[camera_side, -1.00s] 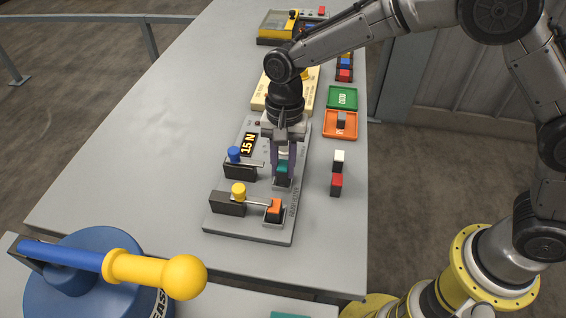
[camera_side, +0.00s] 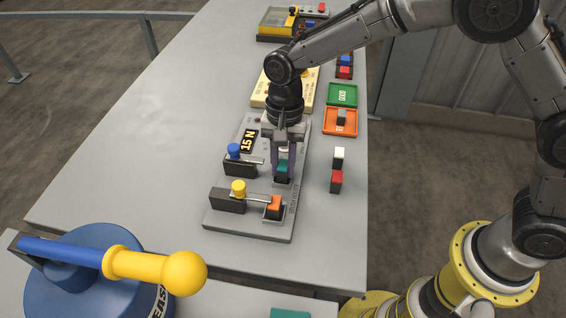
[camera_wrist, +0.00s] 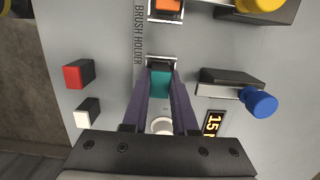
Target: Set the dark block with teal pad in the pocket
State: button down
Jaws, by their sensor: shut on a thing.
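The dark block with teal pad (camera_side: 283,167) is between the fingers of my gripper (camera_side: 283,176), which is shut on it. In the wrist view its teal face (camera_wrist: 160,84) shows between the two purple fingers (camera_wrist: 160,95). It is at the pocket (camera_wrist: 162,63) on the grey brush holder plate (camera_side: 221,223). The fingers hide most of the pocket, and I cannot tell how deep the block sits. The blue-knobbed lever (camera_side: 234,152) stands left of the pocket, and its arm points toward the block.
The yellow-knobbed lever (camera_side: 238,188) reaches to an orange-topped block (camera_side: 274,203) in the nearer pocket. A white block (camera_side: 339,154) and a red block (camera_side: 337,177) stand right of the plate. Orange (camera_side: 329,130) and green (camera_side: 331,101) trays lie farther back.

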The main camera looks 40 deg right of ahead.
jog(key=shift+f, duration=0.1)
dwell(0.3)
jog(key=shift+c, duration=0.7)
grip_release()
jog(key=shift+w+a, duration=0.1)
jog(key=shift+r, duration=0.6)
jog(key=shift+w+a+r, duration=0.1)
jog(key=shift+r, duration=1.4)
jog(key=shift+s+r, duration=0.2)
jog(key=shift+r, duration=1.75)
jog(key=shift+d, duration=0.2)
